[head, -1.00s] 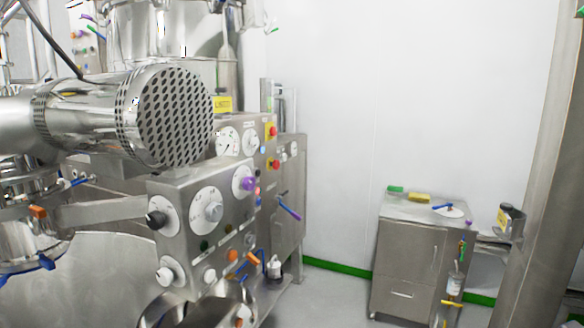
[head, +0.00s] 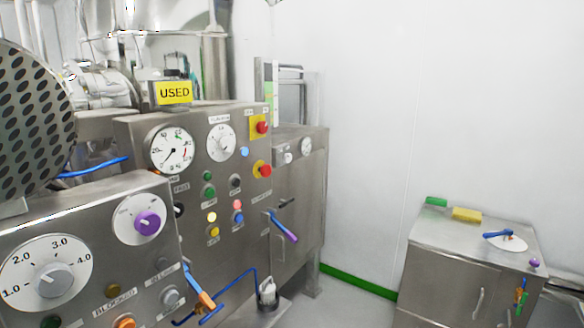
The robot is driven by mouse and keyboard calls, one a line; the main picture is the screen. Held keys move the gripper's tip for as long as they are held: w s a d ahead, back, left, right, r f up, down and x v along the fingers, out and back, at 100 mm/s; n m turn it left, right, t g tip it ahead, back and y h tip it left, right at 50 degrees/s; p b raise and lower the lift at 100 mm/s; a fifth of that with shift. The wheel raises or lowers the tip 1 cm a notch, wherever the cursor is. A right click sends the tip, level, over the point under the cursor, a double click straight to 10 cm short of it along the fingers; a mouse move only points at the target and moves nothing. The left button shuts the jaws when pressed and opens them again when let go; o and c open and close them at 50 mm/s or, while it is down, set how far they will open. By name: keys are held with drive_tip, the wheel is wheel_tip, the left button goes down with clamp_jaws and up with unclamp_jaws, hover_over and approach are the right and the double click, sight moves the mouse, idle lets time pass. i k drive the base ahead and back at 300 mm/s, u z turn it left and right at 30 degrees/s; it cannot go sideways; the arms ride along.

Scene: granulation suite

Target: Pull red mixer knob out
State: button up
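Two red knobs on yellow backings sit at the right edge of the rear steel control panel (head: 200,136). The upper red knob (head: 262,127) is near the panel's top corner, and the lower red knob (head: 264,170) is a little below it. I cannot read which one is labelled for the mixer. Whether either knob is pushed in or out is too small to tell. My gripper is not in view.
A nearer control box with a purple knob (head: 148,222) and a grey dial (head: 52,281) stands at lower left. A perforated motor cover (head: 32,120) juts in above it. A purple-handled lever (head: 284,227) sticks out below the red knobs. A steel cabinet (head: 445,258) stands right; floor shows between.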

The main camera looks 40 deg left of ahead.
sight(265, 170)
drive_tip(key=u, duration=0.3)
drive_tip(key=i, duration=0.9)
drive_tip(key=u, duration=0.85)
drive_tip(key=i, duration=0.45)
drive_tip(key=u, duration=0.3)
